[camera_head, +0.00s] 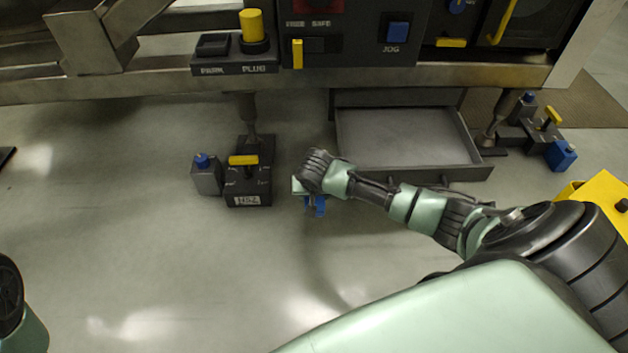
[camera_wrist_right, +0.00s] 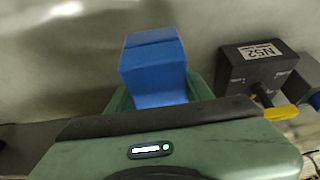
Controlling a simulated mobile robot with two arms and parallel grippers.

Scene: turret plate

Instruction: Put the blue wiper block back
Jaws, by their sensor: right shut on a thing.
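My right arm reaches in from the right in the head view. My right gripper (camera_head: 314,198) is shut on a blue block (camera_head: 319,209), which I take to be the wiper block. The block also shows large in the right wrist view (camera_wrist_right: 155,70), where it sticks out beyond the gripper body. The fingertips are mostly hidden. The block is apart from the dark labelled unit (camera_head: 248,182) on its left. In the wrist view that unit (camera_wrist_right: 255,65) is to the right. My left gripper is out of view.
A grey drawer or tray (camera_head: 478,173) is open behind my right arm. A grey box with a blue knob (camera_head: 207,178) stands beside the labelled unit. Another blue block (camera_head: 562,155) sits by a dark unit at the right. The left floor is mostly clear.

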